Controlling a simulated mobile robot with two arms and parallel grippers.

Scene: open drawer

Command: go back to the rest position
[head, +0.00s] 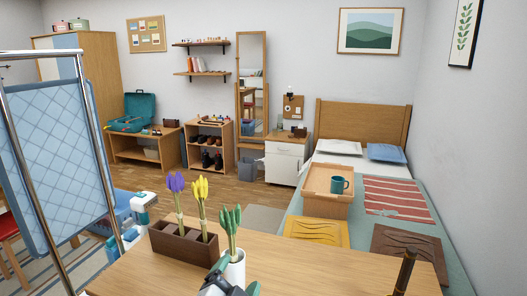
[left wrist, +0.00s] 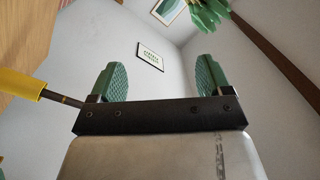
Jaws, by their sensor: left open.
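My left gripper (head: 237,276) is at the bottom edge of the head view, in front of the white vase (head: 236,266) on the wooden table (head: 310,262). Its two green fingers stand wide apart in the left wrist view (left wrist: 160,78), with nothing between them but wall behind. I cannot tell the exact gap between the gripper and the vase. My right gripper does not show.
Green tulips (head: 231,222) stand in the vase. A brown planter (head: 183,246) beside it holds purple (head: 175,182) and yellow flowers (head: 200,189). A dark upright object (head: 405,270) stands at the table's right. Beyond are a bed (head: 440,248) and a blue screen (head: 58,150).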

